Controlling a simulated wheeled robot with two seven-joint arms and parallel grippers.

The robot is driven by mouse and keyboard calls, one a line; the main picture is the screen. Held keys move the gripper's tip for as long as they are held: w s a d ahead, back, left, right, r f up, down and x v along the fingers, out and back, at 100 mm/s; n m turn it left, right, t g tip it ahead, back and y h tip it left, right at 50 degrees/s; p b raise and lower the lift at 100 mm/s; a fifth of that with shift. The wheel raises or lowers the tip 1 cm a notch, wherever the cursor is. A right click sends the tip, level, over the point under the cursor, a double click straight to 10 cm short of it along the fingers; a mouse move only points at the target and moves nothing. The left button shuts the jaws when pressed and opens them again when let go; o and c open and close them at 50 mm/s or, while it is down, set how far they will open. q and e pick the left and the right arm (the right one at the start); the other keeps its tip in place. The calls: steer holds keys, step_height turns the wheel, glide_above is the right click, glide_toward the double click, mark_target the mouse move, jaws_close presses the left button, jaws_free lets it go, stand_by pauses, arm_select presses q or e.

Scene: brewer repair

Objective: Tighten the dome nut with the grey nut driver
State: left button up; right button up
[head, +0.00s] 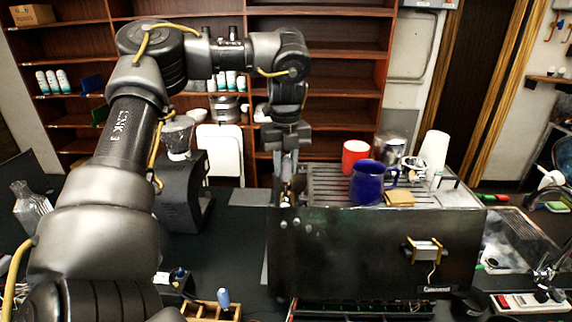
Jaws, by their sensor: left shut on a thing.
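My left gripper (287,160) points straight down over the left end of the brewer (370,248). It is shut on a slim grey tool, which appears to be the grey nut driver (287,172), held upright with its lower end at the brewer's left top edge. The fingers hide part of the tool. I cannot make out the dome nut, and whether the driver's tip touches it cannot be told at this size. My right gripper is not in view.
On the brewer's top stand a red cup (355,155), a dark blue mug (368,183) and a white cup stack (433,150). A black grinder (180,190) stands to the left. A blue-handled tool (223,299) stands in a wooden holder (205,312) at the front.

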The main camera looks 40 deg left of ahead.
arm_select(q)
steer(key=shift+m, duration=0.3)
steer(key=m, duration=0.4)
steer(key=shift+m, duration=0.3)
steer(key=shift+m, duration=2.2)
steer(key=m, duration=0.4)
steer(key=shift+d+m, duration=0.1)
steer(key=shift+m, duration=0.2)
